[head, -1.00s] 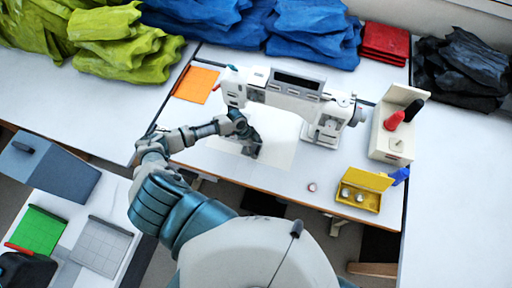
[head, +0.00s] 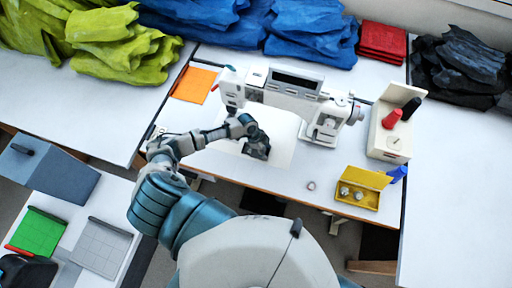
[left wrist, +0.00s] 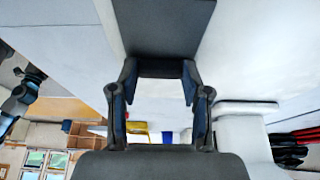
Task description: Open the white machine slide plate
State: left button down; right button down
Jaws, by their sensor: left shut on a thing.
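The white sewing machine (head: 292,88) stands on the white table, with a dark display on its top arm. My left gripper (head: 257,150) is low at the table, in front of the machine's left part. It is shut on what seems to be the machine's slide plate, which the fingers hide in the head view. In the left wrist view the two fingers of my left gripper (left wrist: 161,100) stand apart with pale surface between them; the plate's edges cannot be made out.
A spool stand (head: 392,135) with red and black spools and a yellow box (head: 361,190) of bobbins are at the right. A lone bobbin (head: 311,185) lies on the table. An orange sheet (head: 196,84) lies left of the machine. Folded cloth fills the back.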

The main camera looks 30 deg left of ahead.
aim_at(277, 157)
pick_arm(q)
jog(key=d, duration=0.2)
jog(key=w+d, duration=0.1)
jog(key=d, duration=0.1)
jog(key=c, duration=0.5)
grip_release()
jog(key=shift+a, duration=0.1)
jog(key=v, duration=1.2)
jog(key=shift+w, duration=0.1)
jog(key=shift+f, duration=0.15)
